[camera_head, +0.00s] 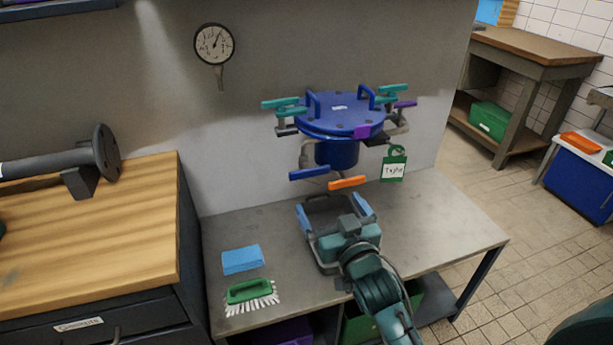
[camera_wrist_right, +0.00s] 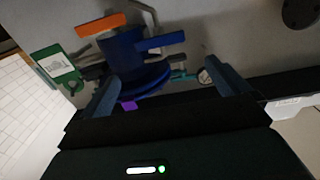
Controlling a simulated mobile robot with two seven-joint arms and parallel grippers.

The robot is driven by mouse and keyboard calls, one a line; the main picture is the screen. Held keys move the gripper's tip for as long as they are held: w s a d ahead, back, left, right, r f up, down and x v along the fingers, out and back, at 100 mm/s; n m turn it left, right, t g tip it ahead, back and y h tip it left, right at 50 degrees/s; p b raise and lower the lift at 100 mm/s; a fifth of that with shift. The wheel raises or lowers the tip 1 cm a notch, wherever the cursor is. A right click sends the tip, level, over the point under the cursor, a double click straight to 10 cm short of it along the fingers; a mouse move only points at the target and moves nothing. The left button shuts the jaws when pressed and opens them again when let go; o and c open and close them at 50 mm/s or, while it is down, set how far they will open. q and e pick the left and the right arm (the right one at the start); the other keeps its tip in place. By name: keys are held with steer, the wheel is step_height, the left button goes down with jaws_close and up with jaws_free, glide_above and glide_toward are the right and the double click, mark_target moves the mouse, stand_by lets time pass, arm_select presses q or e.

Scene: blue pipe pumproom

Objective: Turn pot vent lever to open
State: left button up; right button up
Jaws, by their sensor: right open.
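The blue pot (camera_head: 337,150) with a flat lid is mounted by the wall above the grey bench. Several coloured levers ring it: teal ones by the lid, a purple one, a blue lever (camera_head: 309,173) and an orange lever (camera_head: 347,183) below. I cannot tell which is the vent lever. My right gripper (camera_head: 333,211) is open and empty, below and in front of the blue and orange levers, apart from them. In the right wrist view the pot appears upside down, with the blue lever (camera_wrist_right: 162,41) and orange lever (camera_wrist_right: 101,25) beyond the open fingers. My left gripper is not in view.
A green tag (camera_head: 393,165) hangs right of the pot. A blue sponge (camera_head: 242,259) and a green brush (camera_head: 250,292) lie on the bench's left. A wall gauge (camera_head: 214,44) is at upper left. A wooden-topped cabinet (camera_head: 130,225) stands left. The bench's right side is clear.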

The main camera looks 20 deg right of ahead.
mark_target(310, 172)
steer(key=w, duration=1.2)
steer(key=shift+a, duration=0.2)
steer(key=shift+c, duration=0.3)
steer(key=c, duration=0.6)
